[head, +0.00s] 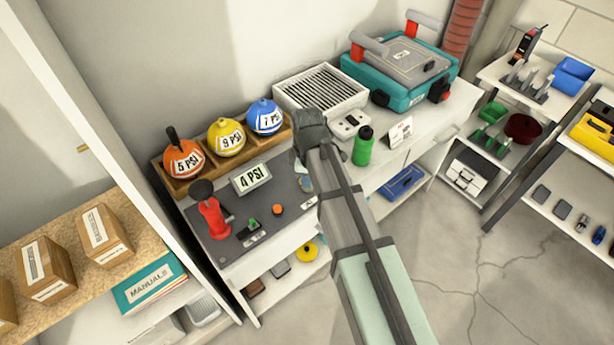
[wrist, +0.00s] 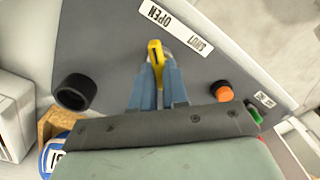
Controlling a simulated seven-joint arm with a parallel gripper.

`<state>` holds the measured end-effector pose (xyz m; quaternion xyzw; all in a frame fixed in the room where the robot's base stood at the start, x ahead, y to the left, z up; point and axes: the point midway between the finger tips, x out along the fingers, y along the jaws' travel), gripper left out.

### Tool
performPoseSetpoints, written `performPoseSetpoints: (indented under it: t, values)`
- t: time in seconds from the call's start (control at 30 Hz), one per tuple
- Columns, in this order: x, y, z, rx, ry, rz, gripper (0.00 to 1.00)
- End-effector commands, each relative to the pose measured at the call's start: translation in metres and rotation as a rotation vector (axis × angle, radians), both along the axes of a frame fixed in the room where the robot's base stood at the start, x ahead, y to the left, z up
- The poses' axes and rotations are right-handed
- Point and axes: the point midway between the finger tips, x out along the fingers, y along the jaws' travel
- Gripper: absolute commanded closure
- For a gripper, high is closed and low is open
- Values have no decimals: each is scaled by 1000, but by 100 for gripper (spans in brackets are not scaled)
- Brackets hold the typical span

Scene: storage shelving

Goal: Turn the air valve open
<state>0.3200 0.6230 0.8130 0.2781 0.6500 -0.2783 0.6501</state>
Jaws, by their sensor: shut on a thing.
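The air valve has a small yellow handle (wrist: 154,50) on a grey panel (wrist: 110,35). A white label reading OPEN and SHUT (wrist: 175,28) lies just beyond it. My gripper (wrist: 158,72) has its blue fingers shut on the yellow handle, one finger on each side. The handle's tip sticks out past the fingertips beside a pale metallic part. In the head view my arm hides the valve, and only a bit of my gripper (head: 305,183) shows over the grey-topped bench.
A black round fitting (wrist: 75,92), an orange button (wrist: 222,91) and a green switch (wrist: 253,116) flank the valve.

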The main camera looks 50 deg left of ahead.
Motion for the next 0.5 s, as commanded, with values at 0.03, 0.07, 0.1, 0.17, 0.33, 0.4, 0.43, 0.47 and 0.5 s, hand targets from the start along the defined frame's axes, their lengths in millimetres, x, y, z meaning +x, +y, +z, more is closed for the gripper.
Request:
performPoseSetpoints:
  t: [0.03, 0.07, 0.1, 0.17, 0.33, 0.4, 0.43, 0.47, 0.5]
  values:
    - [0, 0, 0, 1, -1, 11, 100]
    - [0, 0, 0, 1, -1, 17, 100]
    - [0, 0, 0, 1, -1, 24, 100]
    - [0, 0, 0, 1, -1, 32, 100]
    - [0, 0, 0, 1, -1, 41, 100]
    - [0, 0, 0, 1, -1, 41, 100]
    - [0, 0, 0, 1, -1, 41, 100]
    - [0, 0, 0, 1, -1, 41, 100]
    - [0, 0, 0, 1, -1, 41, 100]
